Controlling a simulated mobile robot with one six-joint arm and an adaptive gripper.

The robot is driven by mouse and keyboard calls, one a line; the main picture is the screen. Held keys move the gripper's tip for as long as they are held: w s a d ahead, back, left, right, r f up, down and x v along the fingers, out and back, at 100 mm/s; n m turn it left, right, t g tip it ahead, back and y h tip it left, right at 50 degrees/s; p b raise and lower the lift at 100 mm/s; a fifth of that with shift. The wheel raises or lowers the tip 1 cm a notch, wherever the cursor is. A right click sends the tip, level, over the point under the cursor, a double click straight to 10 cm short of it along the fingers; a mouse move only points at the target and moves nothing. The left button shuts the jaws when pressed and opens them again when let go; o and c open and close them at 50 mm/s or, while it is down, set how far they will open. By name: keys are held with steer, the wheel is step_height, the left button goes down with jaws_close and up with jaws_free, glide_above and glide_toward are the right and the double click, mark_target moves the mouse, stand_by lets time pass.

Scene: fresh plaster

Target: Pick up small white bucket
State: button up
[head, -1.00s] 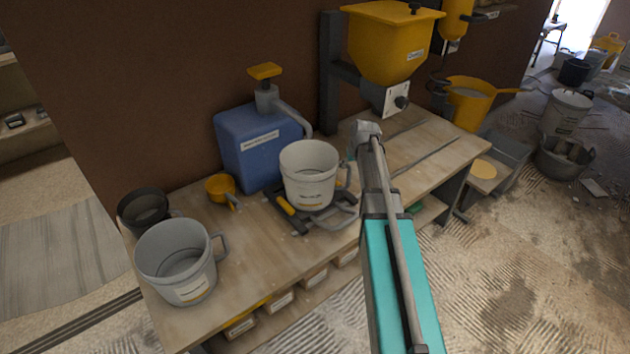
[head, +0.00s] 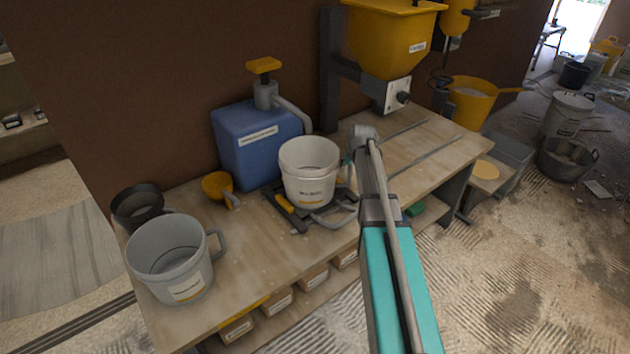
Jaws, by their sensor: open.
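A small white bucket (head: 308,180) with a label stands upright on a dark stand (head: 292,222) on the wooden workbench. My teal and grey arm (head: 390,275) reaches up from the bottom of the head view, and its far joint is just right of the bucket. The arm covers the area right of the bucket, and I cannot make out my gripper's fingers. I cannot tell whether they touch the bucket. A larger grey bucket (head: 172,262) with a side handle stands at the bench's left end.
A blue canister (head: 255,150) with a pump stands behind the white bucket, beside a yellow scoop (head: 217,186). A dark pot (head: 137,203) is at the back left. A yellow hopper (head: 392,42) hangs at the back. The bench (head: 235,285) has bare wood between the buckets.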

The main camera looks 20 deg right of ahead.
steer(key=shift+f, duration=0.15)
stand_by(0.5)
jaws_close()
steer(key=shift+w, duration=0.1)
